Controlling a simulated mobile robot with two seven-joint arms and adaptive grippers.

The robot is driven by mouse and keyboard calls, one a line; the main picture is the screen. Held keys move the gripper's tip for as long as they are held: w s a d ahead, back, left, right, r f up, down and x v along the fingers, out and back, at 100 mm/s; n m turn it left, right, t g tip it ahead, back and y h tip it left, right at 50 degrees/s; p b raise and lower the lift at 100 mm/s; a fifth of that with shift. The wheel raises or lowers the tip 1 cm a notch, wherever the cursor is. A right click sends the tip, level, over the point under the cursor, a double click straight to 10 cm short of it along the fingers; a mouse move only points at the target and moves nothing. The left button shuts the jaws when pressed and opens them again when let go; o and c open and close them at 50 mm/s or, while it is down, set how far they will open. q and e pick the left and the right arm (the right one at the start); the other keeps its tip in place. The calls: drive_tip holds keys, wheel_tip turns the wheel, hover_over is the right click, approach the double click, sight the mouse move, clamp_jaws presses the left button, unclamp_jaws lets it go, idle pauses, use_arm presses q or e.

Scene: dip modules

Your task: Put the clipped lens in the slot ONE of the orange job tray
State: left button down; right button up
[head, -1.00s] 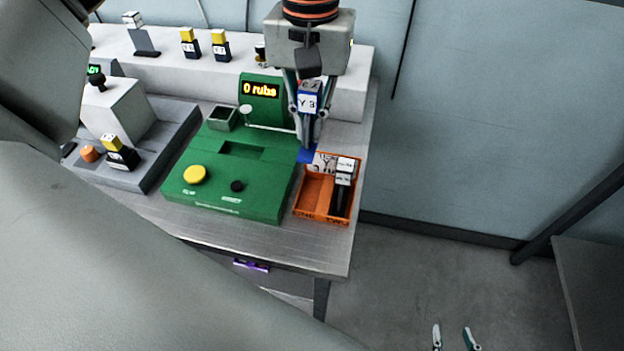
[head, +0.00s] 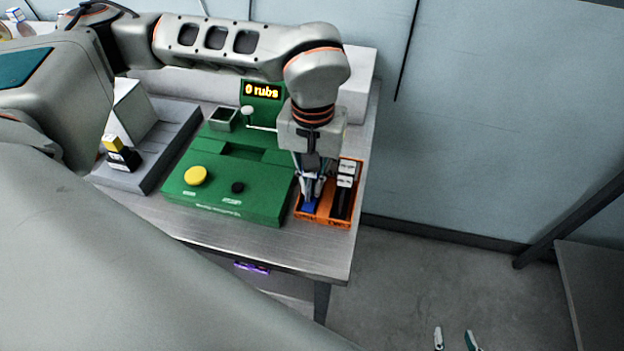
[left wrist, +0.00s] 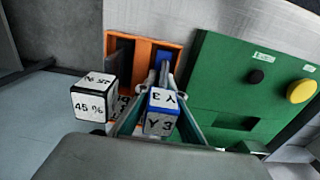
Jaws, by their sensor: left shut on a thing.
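My left gripper (head: 312,188) is shut on a module with a white top marked Y 3 and blue trim (left wrist: 160,112), taken to be the clipped lens. Its blue lower part (head: 309,207) shows at the left compartment of the orange job tray (head: 322,221), the side nearer the green machine. I cannot tell whether it touches the tray floor. A black module with white top marked 45 % (left wrist: 93,98) stands in the other compartment. The tray's slot lettering is too small to read now. My right gripper (head: 455,341) is open and empty at the bottom edge.
A green machine (head: 225,185) with a yellow button and a "0 rubs" display stands just left of the tray. A grey stand with a yellow-topped black module (head: 122,156) is further left. The table's right edge is close to the tray.

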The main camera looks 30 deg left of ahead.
use_arm(q)
drive_tip(key=c, duration=2.1)
unclamp_jaws()
drive_tip(key=shift+c, duration=0.2)
wheel_tip(320, 180, up, 12)
drive_tip(key=shift+r, duration=0.1)
